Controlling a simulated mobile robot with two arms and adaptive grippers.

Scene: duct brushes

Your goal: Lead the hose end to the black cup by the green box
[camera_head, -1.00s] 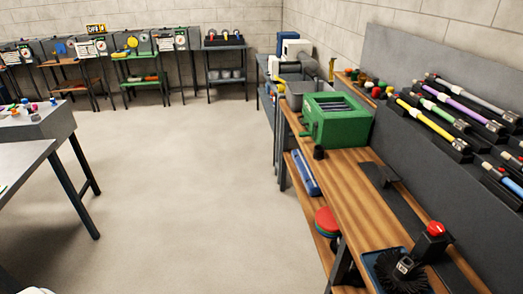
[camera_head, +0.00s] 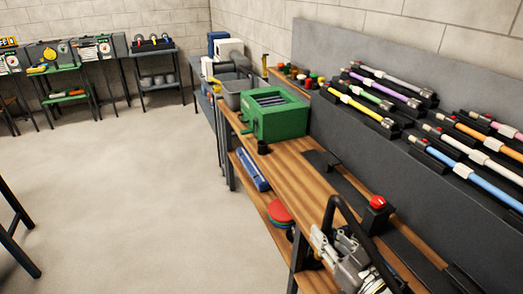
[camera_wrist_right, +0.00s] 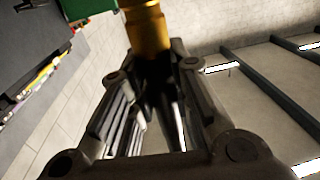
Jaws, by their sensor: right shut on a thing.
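The green box (camera_head: 278,115) stands on the wooden bench at its far part. The small black cup (camera_head: 262,147) stands on the bench at the box's near left corner. My right gripper (camera_head: 338,246) is low in the head view, over the near part of the bench, well short of the cup. It is shut on the dark hose (camera_head: 347,209), which arches up beside it and runs down to the right. In the right wrist view, a brass-coloured fitting (camera_wrist_right: 145,28) on a dark piece sticks out between the fingers (camera_wrist_right: 160,85). My left gripper is not in view.
A red button on a black post (camera_head: 377,202) stands on the bench by the right gripper. A dark flat strip (camera_head: 322,162) lies behind. Coloured tubes (camera_head: 380,95) rest on the grey back panel. A grey bin (camera_head: 232,92) stands beyond the box. The bench between gripper and cup looks mostly clear.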

